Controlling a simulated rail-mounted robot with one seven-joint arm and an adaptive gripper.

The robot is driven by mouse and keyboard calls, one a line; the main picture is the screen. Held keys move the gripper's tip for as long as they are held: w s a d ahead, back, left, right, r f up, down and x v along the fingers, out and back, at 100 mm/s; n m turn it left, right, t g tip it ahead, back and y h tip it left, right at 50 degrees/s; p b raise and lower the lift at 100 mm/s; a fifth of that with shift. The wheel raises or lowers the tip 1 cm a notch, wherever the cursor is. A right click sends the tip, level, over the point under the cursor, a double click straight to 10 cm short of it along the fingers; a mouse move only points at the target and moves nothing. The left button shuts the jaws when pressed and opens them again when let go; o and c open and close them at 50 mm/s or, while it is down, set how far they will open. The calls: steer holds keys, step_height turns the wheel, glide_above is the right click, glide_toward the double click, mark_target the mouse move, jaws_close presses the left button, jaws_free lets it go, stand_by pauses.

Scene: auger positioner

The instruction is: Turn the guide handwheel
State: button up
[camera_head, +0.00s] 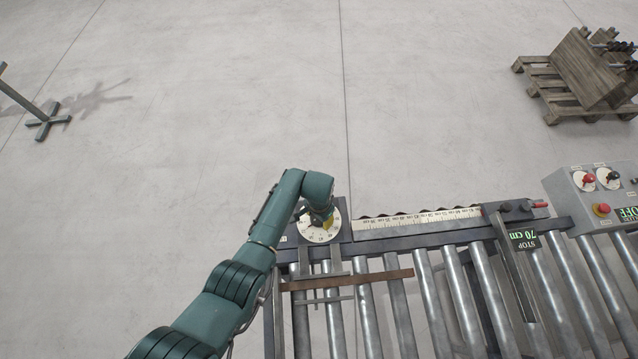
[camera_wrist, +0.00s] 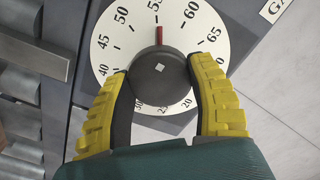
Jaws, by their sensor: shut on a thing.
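The guide handwheel is a round dark knob (camera_wrist: 160,78) with a small pale square at its centre, in the middle of the wrist view. It sits on a white numbered dial (camera_wrist: 112,40), which also shows in the head view (camera_head: 318,233). In the head view my gripper (camera_head: 322,218) is over the dial, and my arm hides the knob.
A roller conveyor (camera_head: 395,290) runs right from the dial. A ruler (camera_head: 418,218) lies along its back edge, with a stop (camera_head: 522,238) marked 70 cm. A control box (camera_head: 600,195) with knobs and a red button is at right. A wooden pallet (camera_head: 560,95) stands on open floor behind.

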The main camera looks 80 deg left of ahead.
steer(key=m, duration=0.4)
steer(key=shift+s+d+f+m, duration=0.1)
steer(key=shift+f+m, duration=0.1)
steer(key=shift+m, duration=0.1)
steer(key=m, duration=0.4)
steer(key=shift+m, duration=0.3)
steer(key=m, duration=0.4)
steer(key=shift+m, duration=2.2)
steer(key=o, duration=1.3)
steer(key=shift+r, duration=0.1)
steer(key=shift+c, duration=0.2)
steer(key=shift+r, duration=0.1)
